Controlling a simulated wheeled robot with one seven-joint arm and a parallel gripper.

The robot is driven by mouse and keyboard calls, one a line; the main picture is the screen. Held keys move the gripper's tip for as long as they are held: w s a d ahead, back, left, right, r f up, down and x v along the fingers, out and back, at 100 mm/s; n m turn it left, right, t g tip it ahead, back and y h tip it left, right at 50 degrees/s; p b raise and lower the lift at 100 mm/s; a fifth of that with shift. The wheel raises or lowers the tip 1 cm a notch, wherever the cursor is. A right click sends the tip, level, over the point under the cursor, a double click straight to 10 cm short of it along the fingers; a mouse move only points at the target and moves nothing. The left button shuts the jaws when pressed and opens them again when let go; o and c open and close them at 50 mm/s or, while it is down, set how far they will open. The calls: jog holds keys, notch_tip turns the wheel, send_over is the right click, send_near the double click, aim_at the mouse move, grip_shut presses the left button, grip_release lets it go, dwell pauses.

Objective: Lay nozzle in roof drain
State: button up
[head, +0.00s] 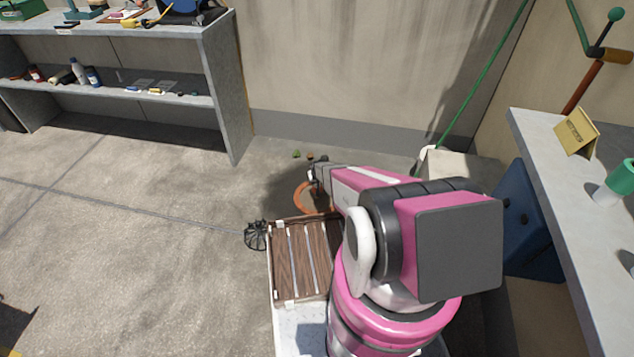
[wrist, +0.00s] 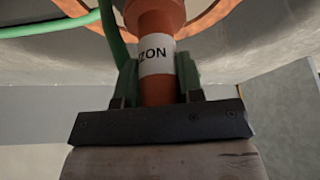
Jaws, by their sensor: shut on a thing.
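My gripper (wrist: 157,75) is shut on an orange cylindrical piece, which I take as the nozzle (wrist: 158,95). It has a white label whose visible letters read "ZON". An orange ring, seemingly the roof drain's rim (wrist: 215,14), curves behind the nozzle's far end in the wrist view. In the head view the orange ring (head: 301,200) lies on the floor, partly hidden by my arm. My gripper (head: 314,176) is over or beside this ring; I cannot tell the height or whether the nozzle touches it. The nozzle is not clearly visible in the head view.
A black wire dome (head: 257,235) lies on the floor beside a slatted wooden surface (head: 302,262). A grey shelf (head: 225,90) stands at the back left. A grey counter (head: 560,180) runs along the right. The floor at left is open. A green curved strip (wrist: 105,20) passes near the nozzle.

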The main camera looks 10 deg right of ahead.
jog(key=shift+f, duration=0.15)
jog(key=o, duration=1)
jog(key=s+r+g, duration=0.1)
jog(key=s+r, duration=0.8)
jog(key=r, duration=0.5)
jog(key=s+r+g, duration=0.2)
jog(key=s+r, duration=0.8)
jog(key=r, duration=0.5)
jog(key=s+r+g, duration=0.1)
jog(key=s+r, duration=0.8)
jog(key=r, duration=0.6)
jog(key=shift+s+a+r, duration=0.25)
jog(key=shift+s, duration=0.1)
